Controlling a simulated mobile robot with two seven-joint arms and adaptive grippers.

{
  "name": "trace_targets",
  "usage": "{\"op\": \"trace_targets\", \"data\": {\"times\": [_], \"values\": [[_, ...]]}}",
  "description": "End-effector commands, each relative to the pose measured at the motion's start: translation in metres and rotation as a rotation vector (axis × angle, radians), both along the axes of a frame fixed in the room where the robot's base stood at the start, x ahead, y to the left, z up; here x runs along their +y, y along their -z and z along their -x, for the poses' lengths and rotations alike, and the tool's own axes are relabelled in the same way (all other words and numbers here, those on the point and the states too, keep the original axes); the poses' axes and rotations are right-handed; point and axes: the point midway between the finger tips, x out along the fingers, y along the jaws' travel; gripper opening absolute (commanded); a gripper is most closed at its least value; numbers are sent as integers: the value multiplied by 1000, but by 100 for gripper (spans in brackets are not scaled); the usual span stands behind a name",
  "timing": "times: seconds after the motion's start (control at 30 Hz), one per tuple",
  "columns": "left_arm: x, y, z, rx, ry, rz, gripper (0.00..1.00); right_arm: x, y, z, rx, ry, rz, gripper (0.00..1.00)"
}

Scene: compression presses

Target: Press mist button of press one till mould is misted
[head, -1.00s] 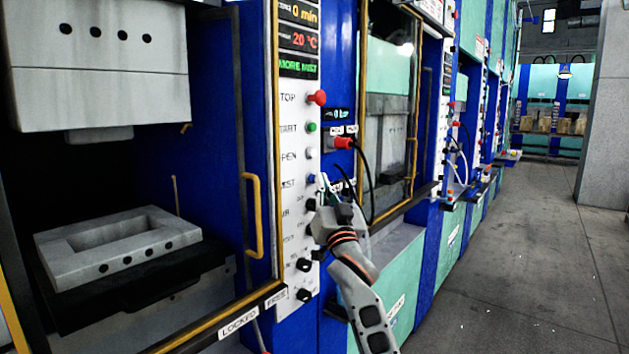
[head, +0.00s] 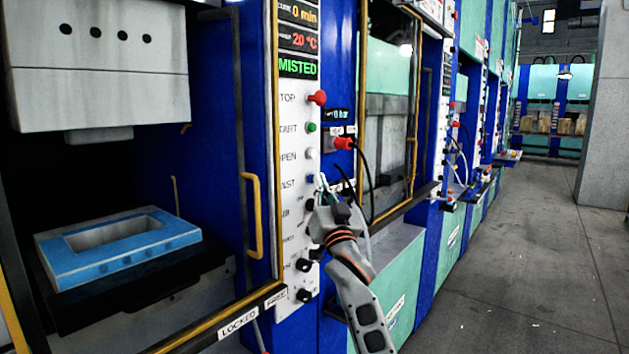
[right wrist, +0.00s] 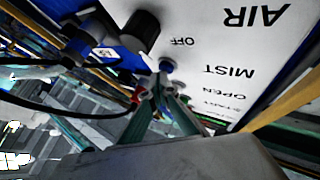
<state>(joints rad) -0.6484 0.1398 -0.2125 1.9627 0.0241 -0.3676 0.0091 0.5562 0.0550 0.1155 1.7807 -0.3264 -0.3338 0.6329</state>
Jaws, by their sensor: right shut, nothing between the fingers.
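The mist button (head: 310,179) is a small blue button on the white control panel (head: 291,225) of the near press, beside a partly hidden label. It also shows in the right wrist view (right wrist: 167,66) near the word MIST. My right gripper (head: 322,182) is shut and empty, its fingertips at the button; whether they touch it I cannot tell. The display (head: 298,67) reads MISTED in green. The lower mould (head: 70,262), a block with a rectangular recess, is blue on top. The upper mould (head: 100,80) hangs grey above it. My left gripper is not in view.
A red button (head: 317,97), a green one (head: 312,127) and a white one (head: 310,153) sit above the mist button, with black knobs below. A yellow door handle (head: 252,215) is to the left. Black cables hang right of the gripper.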

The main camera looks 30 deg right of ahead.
Motion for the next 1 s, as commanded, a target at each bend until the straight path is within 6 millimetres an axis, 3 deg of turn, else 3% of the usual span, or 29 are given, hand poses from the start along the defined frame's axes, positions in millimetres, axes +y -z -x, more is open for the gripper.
{"op": "trace_targets", "data": {"times": [0.4,0.77,1.0], "values": [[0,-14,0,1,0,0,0,-6,0,16,2,0,1,0],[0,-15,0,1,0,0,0,-7,0,18,1,0,1,0],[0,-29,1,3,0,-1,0,-15,-1,37,2,0,-1,0]]}}
